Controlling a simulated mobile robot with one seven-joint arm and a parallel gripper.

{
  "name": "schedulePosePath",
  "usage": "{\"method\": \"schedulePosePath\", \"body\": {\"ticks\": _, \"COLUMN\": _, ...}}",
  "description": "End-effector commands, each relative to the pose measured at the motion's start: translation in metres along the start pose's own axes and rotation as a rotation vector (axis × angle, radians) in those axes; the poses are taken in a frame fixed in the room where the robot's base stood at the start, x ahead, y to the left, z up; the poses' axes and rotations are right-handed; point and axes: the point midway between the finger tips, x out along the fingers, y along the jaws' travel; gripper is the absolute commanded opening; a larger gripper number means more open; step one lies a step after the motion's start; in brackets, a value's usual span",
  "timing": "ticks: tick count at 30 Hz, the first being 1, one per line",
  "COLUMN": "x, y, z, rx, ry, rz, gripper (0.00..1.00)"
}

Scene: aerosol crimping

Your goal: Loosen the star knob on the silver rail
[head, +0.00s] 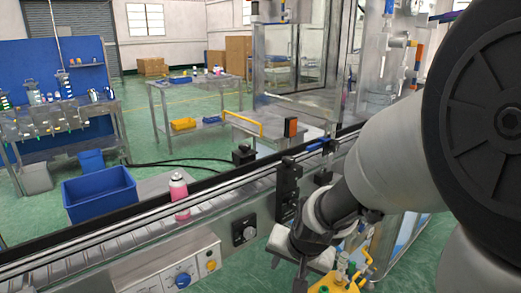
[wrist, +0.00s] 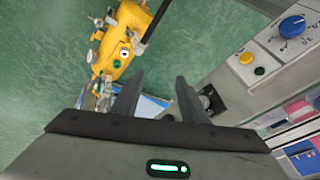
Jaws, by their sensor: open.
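The silver rail (head: 120,229) runs along the conveyor edge, from the lower left up toward the right in the head view. Black brackets (head: 288,185) are clamped near it, left of my arm. I cannot make out a star-shaped knob for certain; any knob there is too small or hidden. My gripper (head: 302,268) hangs low in front of the conveyor side, below and right of the brackets, partly hidden by its own wrist. In the wrist view my gripper (wrist: 158,84) has its fingers apart with nothing between them. It touches nothing that I can see.
A pink can (head: 179,196) stands upright on the conveyor. The conveyor side carries a black rotary switch (head: 244,233) and a control box with a blue knob (head: 183,280). A yellow device (wrist: 120,45) with fittings lies below my gripper. Green floor (wrist: 40,70) is open beside it.

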Motion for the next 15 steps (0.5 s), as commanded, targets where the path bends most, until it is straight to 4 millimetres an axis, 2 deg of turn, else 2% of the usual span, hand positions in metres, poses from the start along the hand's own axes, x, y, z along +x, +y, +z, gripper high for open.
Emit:
{"method": "schedulePosePath", "body": {"ticks": 1, "x": 0.020, "y": 0.004, "z": -0.003, "rx": 0.014, "ry": 0.027, "rz": 0.052, "gripper": 0.40}}
{"method": "schedulePosePath", "body": {"ticks": 3, "x": 0.041, "y": 0.012, "z": -0.016, "rx": 0.038, "ry": 0.101, "rz": 0.117, "gripper": 0.40}}
{"method": "schedulePosePath", "body": {"ticks": 7, "x": 0.059, "y": 0.024, "z": -0.053, "rx": 0.035, "ry": 0.308, "rz": 0.221, "gripper": 0.40}}
{"method": "schedulePosePath", "body": {"ticks": 11, "x": 0.045, "y": 0.012, "z": -0.103, "rx": -0.030, "ry": 0.586, "rz": 0.270, "gripper": 0.40}}
{"method": "schedulePosePath", "body": {"ticks": 15, "x": 0.001, "y": -0.031, "z": -0.149, "rx": -0.132, "ry": 0.886, "rz": 0.239, "gripper": 0.40}}
